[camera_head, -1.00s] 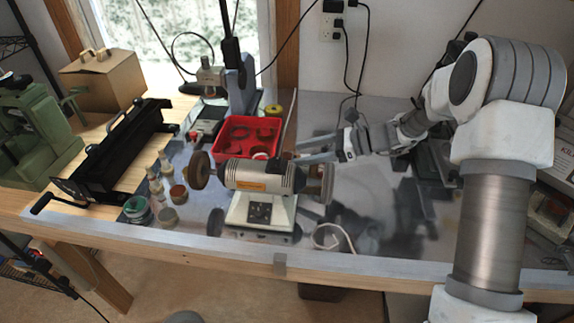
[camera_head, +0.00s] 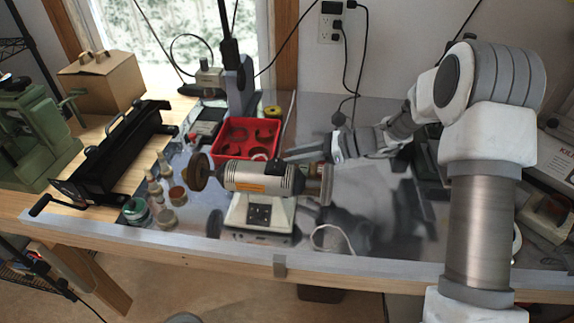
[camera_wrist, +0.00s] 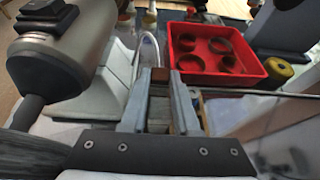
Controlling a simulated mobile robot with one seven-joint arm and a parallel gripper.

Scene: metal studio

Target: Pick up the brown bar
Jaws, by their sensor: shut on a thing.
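The brown bar (camera_wrist: 159,75) is a small brown block between my fingertips in the wrist view; its lower part is shaded and its full length cannot be told. My gripper (camera_wrist: 160,84) is shut on it, one finger on each side. In the head view my gripper (camera_head: 284,157) reaches left over the bench, behind the bench grinder's right end. I cannot make out the bar in the head view.
The grey bench grinder (camera_head: 262,178) stands close in front of my gripper and on the left in the wrist view. A red tray (camera_head: 222,148) with round brown pieces lies just beyond. A thin rod (camera_wrist: 245,93) runs right of my fingers. Small jars (camera_head: 177,195) stand at left.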

